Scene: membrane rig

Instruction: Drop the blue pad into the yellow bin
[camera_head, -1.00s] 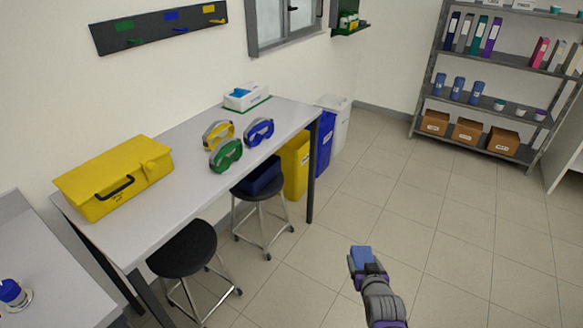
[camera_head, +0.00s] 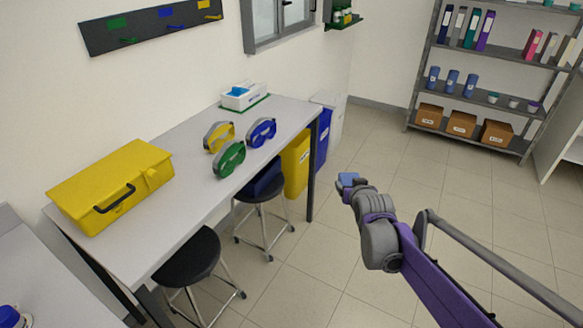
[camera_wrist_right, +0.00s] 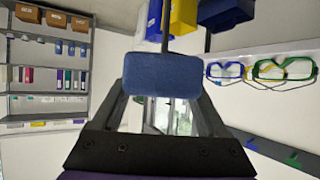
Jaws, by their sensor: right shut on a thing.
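The blue pad (camera_head: 347,179) is held in my right gripper (camera_head: 345,187), out over the open floor to the right of the bench. In the right wrist view the blue pad (camera_wrist_right: 162,81) sits between the two fingers of the right gripper (camera_wrist_right: 162,100), which is shut on it. The yellow bin (camera_head: 296,163) stands on the floor under the bench's far end, left of the gripper and apart from it. The bin also shows at the top of the right wrist view (camera_wrist_right: 184,16). Its opening is partly hidden by the bench. My left gripper is not in view.
The bench (camera_head: 190,150) carries a yellow toolbox (camera_head: 110,187), several goggles and a glove box (camera_head: 243,96). A blue bin (camera_head: 321,139) and a white bin (camera_head: 333,112) stand behind the yellow one. Two stools (camera_head: 188,257) stand at the bench front. The floor right is clear.

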